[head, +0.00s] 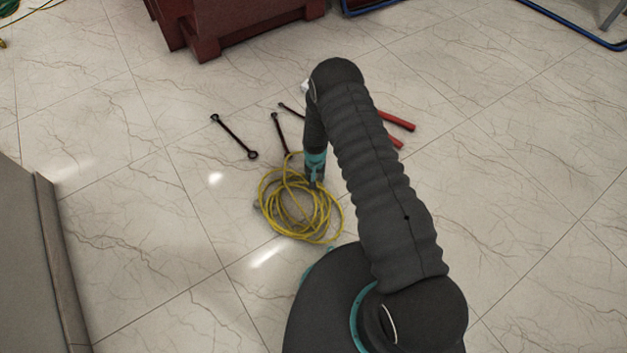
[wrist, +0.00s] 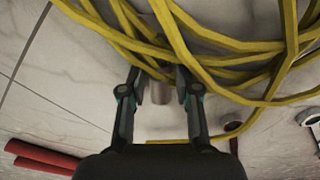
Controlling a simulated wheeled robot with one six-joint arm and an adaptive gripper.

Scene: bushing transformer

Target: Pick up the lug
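A small grey metal cylinder (wrist: 160,92), which looks like the lug, shows in the wrist view between my two fingers. Part of it is hidden behind yellow cable. My gripper (wrist: 159,78) is open, with a visible gap on each side of the cylinder. The fingertips reach in among the loops of a yellow cable coil (wrist: 225,75), and strands cross over them. In the head view my gripper (head: 313,180) points down at the upper part of the yellow coil (head: 270,222). I cannot make out the lug there.
Dark wrenches (head: 234,137) lie on the tiled floor beyond the coil. A tool with red handles (head: 397,121) lies right of my arm, partly hidden. A large red base (head: 255,30) stands at the back. A grey cabinet (head: 30,265) is at left. Floor left of the coil is clear.

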